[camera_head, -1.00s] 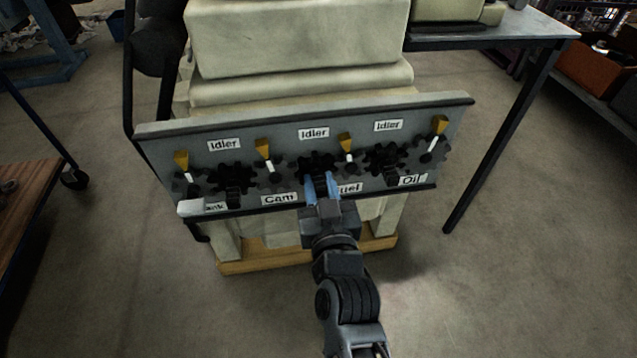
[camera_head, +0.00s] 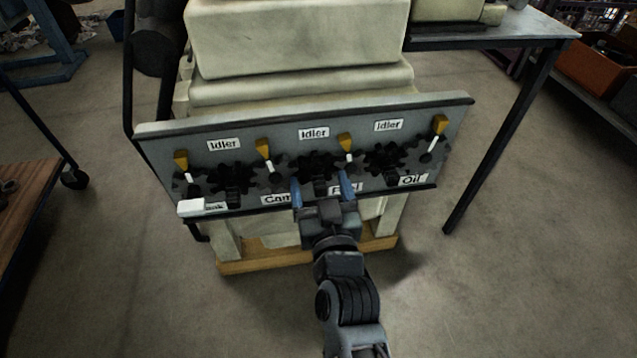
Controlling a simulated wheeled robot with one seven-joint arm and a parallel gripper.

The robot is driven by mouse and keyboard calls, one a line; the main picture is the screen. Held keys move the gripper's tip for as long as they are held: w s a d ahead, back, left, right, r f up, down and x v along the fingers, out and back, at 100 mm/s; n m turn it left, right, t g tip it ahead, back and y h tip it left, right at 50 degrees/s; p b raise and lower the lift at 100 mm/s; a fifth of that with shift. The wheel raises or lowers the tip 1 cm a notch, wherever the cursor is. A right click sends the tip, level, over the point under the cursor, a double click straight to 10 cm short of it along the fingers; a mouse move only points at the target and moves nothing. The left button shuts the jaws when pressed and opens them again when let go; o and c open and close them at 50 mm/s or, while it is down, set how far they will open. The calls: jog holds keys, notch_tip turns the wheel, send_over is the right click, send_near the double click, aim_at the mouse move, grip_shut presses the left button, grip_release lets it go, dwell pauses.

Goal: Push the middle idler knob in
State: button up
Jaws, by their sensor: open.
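The middle idler gear with its dark knob (camera_head: 320,172) sits on the grey panel (camera_head: 290,140), below the middle "Idler" label (camera_head: 314,133). My gripper (camera_head: 323,186) is open, with its blue fingers spread to the left and right just below the middle gear. Whether the fingertips touch the panel or the gear cannot be told. How far the knob stands out cannot be told. The left idler gear (camera_head: 232,177) and the right idler gear (camera_head: 386,160) are dark and lie to either side.
Several yellow-tipped pointers, such as one beside the middle gear (camera_head: 346,143), stand along the panel. A table (camera_head: 490,30) stands at the right. The floor in front is clear.

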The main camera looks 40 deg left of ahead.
jog(key=b+v, duration=0.1)
jog(key=v, duration=0.6)
jog(key=shift+a, duration=0.1)
jog(key=s+d+f+m+t+h, duration=0.1)
jog(key=s+d+f+m+h, duration=0.15)
jog(key=d, duration=0.55)
jog(key=s+d+f+m+t+h, duration=0.1)
jog(key=s+d+h, duration=0.15)
jog(key=d, duration=0.65)
jog(key=s+d+f+m+t+h, duration=0.1)
jog(key=s+d+f+m+h, duration=0.15)
jog(key=d, duration=0.55)
jog(key=s+d+r+m+h, duration=0.1)
jog(key=s+d+r+h, duration=0.1)
jog(key=s+d, duration=0.65)
jog(key=s+d+r+m+h, duration=0.35)
jog(key=s+d+r, duration=0.45)
jog(key=s, duration=0.3)
notch_tip(320, 180, up, 14)
jog(key=p, duration=1.3)
jog(key=shift+d+h, duration=0.2)
jog(key=shift+h, duration=0.2)
jog(key=shift+f+n, duration=0.2)
jog(key=shift+n, duration=0.05)
